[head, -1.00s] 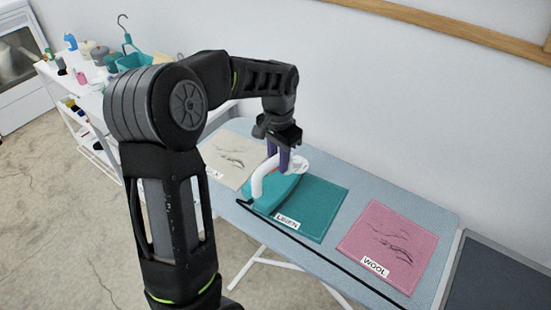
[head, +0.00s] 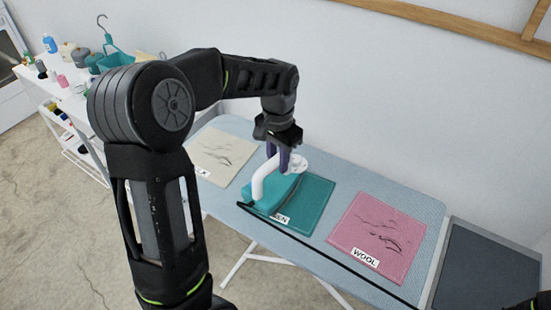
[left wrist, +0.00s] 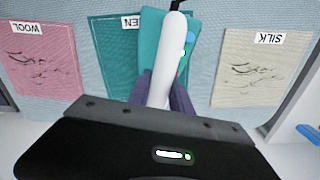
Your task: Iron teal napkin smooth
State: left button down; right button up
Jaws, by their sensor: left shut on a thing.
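The teal napkin (head: 312,202), with a partly covered label ending in "EN", lies flat on the ironing board; its uncovered part shows no dark creases. My left gripper (head: 284,160) is shut on the white handle of a teal iron (head: 270,193). The iron rests on or just above the napkin's left part and hides it there. In the left wrist view the white iron handle (left wrist: 164,65) stands between the purple fingers, over the teal napkin (left wrist: 150,45). My right gripper is not in view; a dark piece at the head view's lower right corner is unclear.
A pink creased cloth labelled WOOL (head: 378,238) lies right of the napkin, and a cream creased cloth (head: 222,155) lies left. The blue-grey ironing board (head: 420,207) carries all three. A dark cord runs along its front edge. A white shelf cart (head: 72,110) with bottles stands at the left.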

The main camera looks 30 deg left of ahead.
pick_arm(q)
jog(key=shift+w+d+f, duration=0.1)
jog(key=shift+w+d, duration=0.05)
jog(key=shift+d, duration=1.45)
jog(key=shift+w+d, duration=0.15)
jog(key=shift+d, duration=0.8)
jog(key=shift+w+d, duration=0.1)
jog(key=shift+d, duration=0.85)
jog(key=shift+w+d, duration=0.15)
jog(key=shift+d, duration=1.75)
